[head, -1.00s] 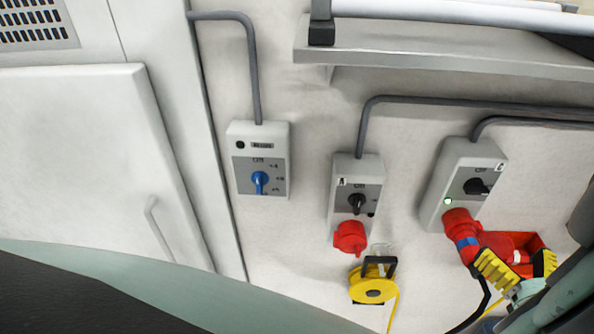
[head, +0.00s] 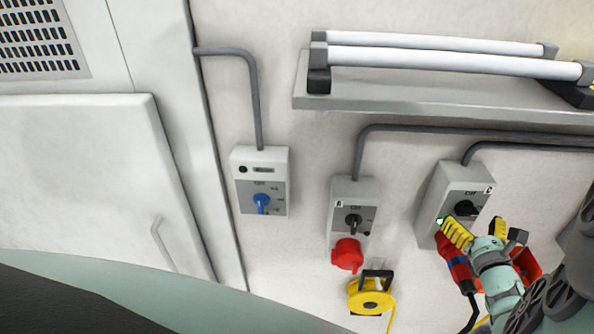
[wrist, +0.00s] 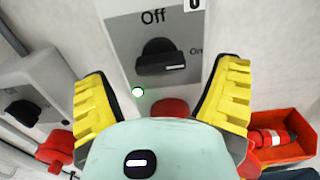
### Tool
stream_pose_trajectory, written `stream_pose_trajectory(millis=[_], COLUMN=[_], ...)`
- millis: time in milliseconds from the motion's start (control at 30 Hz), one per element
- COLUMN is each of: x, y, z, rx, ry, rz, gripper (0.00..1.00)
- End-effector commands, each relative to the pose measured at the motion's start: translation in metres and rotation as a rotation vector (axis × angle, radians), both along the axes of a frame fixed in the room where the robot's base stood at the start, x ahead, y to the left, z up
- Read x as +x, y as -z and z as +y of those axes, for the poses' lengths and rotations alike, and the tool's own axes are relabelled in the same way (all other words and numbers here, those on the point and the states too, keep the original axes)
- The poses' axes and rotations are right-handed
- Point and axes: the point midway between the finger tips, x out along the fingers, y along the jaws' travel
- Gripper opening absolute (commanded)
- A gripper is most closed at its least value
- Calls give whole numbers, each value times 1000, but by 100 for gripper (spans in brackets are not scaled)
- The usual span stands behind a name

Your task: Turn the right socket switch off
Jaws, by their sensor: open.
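The right socket box (head: 468,180), marked C, is on the wall at the right in the head view. Its black rotary switch (head: 466,208) also shows in the wrist view (wrist: 165,58), with its white mark toward "On" at the right. A red plug (head: 455,262) with a blue band sits below the box. My gripper (head: 478,230) is open in front of the box. In the wrist view its yellow fingers (wrist: 165,90) stand either side, below and short of the switch, not touching it.
A middle socket box (head: 350,190) with a red socket and a blue-switch box (head: 260,165) are to the left. A yellow cable reel (head: 371,297) is below. A red bin (wrist: 280,150) is at the lower right. A grey shelf (head: 440,95) with white tubes is above.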

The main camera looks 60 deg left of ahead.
Motion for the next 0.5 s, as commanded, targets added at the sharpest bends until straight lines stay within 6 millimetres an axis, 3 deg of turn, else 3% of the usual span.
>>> stream_pose_trajectory(millis=[200,500], x=[9,12], y=[-1,-1], z=[14,19], rx=[1,1], ry=[-4,-6], rz=[0,-3], gripper=[87,87])
